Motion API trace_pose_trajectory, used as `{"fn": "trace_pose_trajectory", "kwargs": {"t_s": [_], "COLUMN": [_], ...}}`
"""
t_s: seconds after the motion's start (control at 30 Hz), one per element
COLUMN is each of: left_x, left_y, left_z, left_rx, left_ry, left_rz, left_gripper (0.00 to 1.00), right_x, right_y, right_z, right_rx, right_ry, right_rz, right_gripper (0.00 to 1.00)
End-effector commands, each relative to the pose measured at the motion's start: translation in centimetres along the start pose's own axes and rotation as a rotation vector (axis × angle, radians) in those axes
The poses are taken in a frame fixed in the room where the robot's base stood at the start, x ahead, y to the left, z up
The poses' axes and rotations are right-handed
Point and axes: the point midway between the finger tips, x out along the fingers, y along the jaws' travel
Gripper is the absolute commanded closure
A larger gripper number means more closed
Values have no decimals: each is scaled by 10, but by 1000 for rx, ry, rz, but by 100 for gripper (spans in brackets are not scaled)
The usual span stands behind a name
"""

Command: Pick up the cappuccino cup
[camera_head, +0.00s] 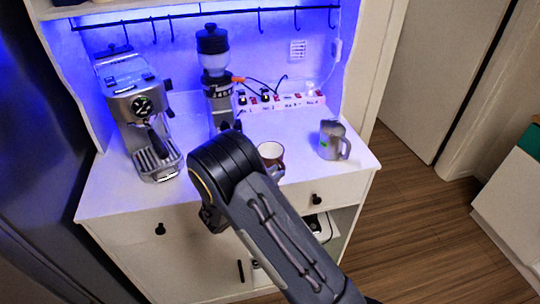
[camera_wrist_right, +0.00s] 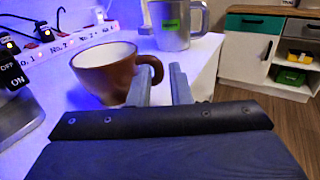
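The cappuccino cup (camera_wrist_right: 103,75) is brown outside and white inside, and stands upright on the white cabinet top. Its handle (camera_wrist_right: 153,66) points right in the wrist view. My right gripper (camera_wrist_right: 163,84) is open, with the handle just beyond the gap between its fingers. The left finger overlaps the cup's side in the picture; contact cannot be told. In the head view the cup (camera_head: 271,152) shows partly behind my right arm, which hides the fingertips. My left gripper is not in view.
A grey metal pitcher (camera_head: 333,141) stands right of the cup. A coffee grinder (camera_head: 217,88) and an espresso machine (camera_head: 142,115) stand to the left. A labelled power strip (camera_head: 285,103) lies behind. The cabinet top's front left is clear.

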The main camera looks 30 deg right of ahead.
Motion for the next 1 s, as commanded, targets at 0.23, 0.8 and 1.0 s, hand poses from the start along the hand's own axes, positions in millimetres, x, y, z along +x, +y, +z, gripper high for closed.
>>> {"fn": "trace_pose_trajectory", "kwargs": {"t_s": [0.23, 0.8, 1.0], "left_x": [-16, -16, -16], "left_y": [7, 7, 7], "left_z": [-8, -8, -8], "left_rx": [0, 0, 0], "left_ry": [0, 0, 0], "left_rz": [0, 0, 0], "left_gripper": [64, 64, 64], "right_x": [38, 45, 45], "right_y": [2, 2, 2], "right_z": [2, 0, 1], "right_rx": [-1, 1, 2], "right_ry": [1, 2, 1], "right_rz": [-3, -1, -2], "right_gripper": [82, 100, 100]}}
